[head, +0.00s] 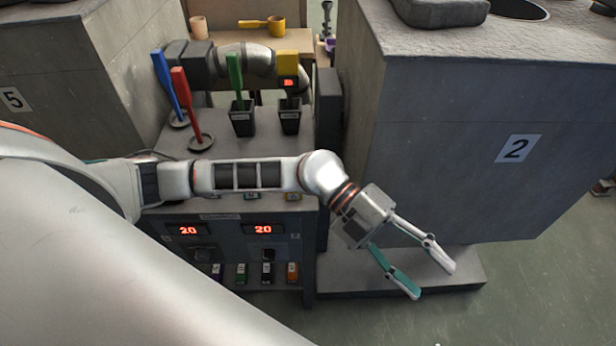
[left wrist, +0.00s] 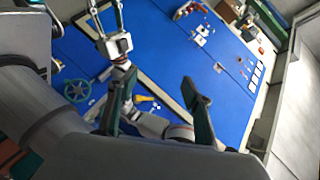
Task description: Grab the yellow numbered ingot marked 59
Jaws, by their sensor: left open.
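My left gripper (head: 435,284) is open and empty, with its two fingers well apart, at the lower right of the head view. It is in front of the grey block marked 2 and above a low grey ledge. In the left wrist view its open fingers (left wrist: 157,104) have nothing between them. I cannot make out an ingot marked 59 in either view. Part of the bench is hidden behind my left arm.
The grey block marked 2 (head: 516,149) stands at the right. A yellow piece (head: 287,61) is above a dark cup (head: 290,120) on the bench. A green-handled tool (head: 235,75) is in another cup. A red tool (head: 183,95) and blue tool (head: 168,82) stand left.

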